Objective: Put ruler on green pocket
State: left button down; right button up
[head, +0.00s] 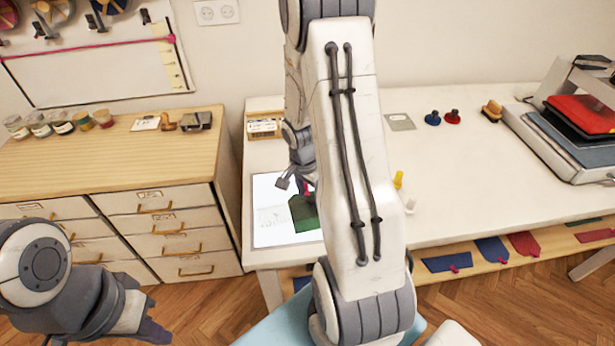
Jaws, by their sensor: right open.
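The green pocket (304,217) lies on a white sheet at the left end of the white table, partly hidden behind my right arm. A small pink spot shows at its upper edge. My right gripper (296,186) is open just above and behind the pocket, partly hidden by my own arm; I cannot tell whether it touches anything. I cannot make out a ruler on the table. My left gripper (148,328) is low at the bottom left, away from the table, and its jaw opening is unclear.
A wooden drawer cabinet (120,155) with several jars stands left of the white table (470,190). A press with a red plate (585,114) stands at the table's right. Blue and red pockets lie on the shelf below (560,249). The table's middle right is mostly clear.

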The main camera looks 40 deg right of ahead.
aim_at(306, 209)
notch_tip(306, 209, up, 12)
jog(key=a, duration=0.1)
jog(key=s+a+r+n+y, duration=0.1)
jog(key=s+a+r+n, duration=0.1)
jog(key=a+n, duration=0.6)
jog(key=s+a+r+n, duration=0.2)
jog(key=a+n, duration=0.3)
jog(key=a, duration=0.8)
jog(key=s+a+n+y, duration=0.1)
jog(key=s+a+n, duration=0.8)
jog(key=s+n, duration=0.2)
jog(key=shift+s+r, duration=0.4)
jog(key=shift+s, duration=0.25)
